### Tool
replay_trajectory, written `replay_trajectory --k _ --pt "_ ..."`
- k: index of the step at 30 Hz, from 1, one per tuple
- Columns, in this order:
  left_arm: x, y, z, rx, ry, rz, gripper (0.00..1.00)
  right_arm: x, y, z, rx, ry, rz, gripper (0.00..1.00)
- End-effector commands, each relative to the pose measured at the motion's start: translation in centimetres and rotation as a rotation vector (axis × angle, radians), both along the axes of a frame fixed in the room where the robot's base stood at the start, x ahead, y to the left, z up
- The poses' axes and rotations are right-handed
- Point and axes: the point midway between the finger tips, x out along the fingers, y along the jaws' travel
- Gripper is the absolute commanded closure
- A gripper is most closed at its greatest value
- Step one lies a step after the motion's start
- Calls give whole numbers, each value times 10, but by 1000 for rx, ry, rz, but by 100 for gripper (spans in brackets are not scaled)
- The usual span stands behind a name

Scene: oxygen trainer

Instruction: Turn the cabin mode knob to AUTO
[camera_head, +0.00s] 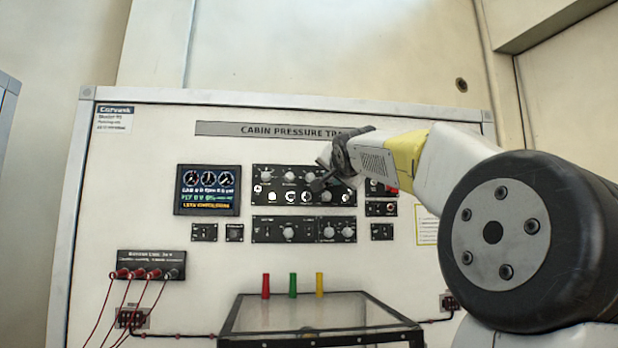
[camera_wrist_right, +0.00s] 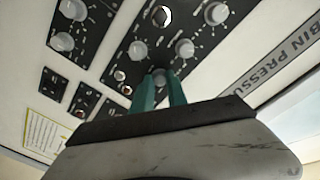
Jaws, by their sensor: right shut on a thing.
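The cabin pressure trainer panel (camera_head: 215,280) stands upright in front of me, with a black upper control strip (camera_head: 273,202) carrying several grey knobs. My right gripper (camera_head: 318,186) reaches in from the right over the right part of this strip. In the right wrist view, the teal fingers of my right gripper (camera_wrist_right: 159,90) are shut on a small grey knob (camera_wrist_right: 160,76), whose lower part they hide. The labels are too small to read, so I cannot tell the knob's name or its setting. My left gripper is not in view.
A display (camera_head: 207,190) is left of the strip. A lower strip (camera_head: 270,236) has more knobs. Other knobs (camera_wrist_right: 185,48) sit close to the fingers. A clear-topped box (camera_head: 318,312) juts out below, with red, green and yellow pieces behind it. Red cables hang lower left.

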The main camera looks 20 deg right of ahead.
Motion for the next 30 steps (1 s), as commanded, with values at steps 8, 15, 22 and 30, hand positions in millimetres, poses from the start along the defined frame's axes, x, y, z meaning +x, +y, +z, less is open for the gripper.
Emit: replay_trajectory --k 8,15,22,30 --pt "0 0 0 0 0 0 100 0 0 0 -86 22 -1 100" --pt "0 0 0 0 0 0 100 0 -1 -1 -267 65 -1 100" --pt "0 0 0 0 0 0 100 0 -1 -1 -478 116 0 100" --pt "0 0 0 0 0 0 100 0 -1 -2 -728 176 0 100"
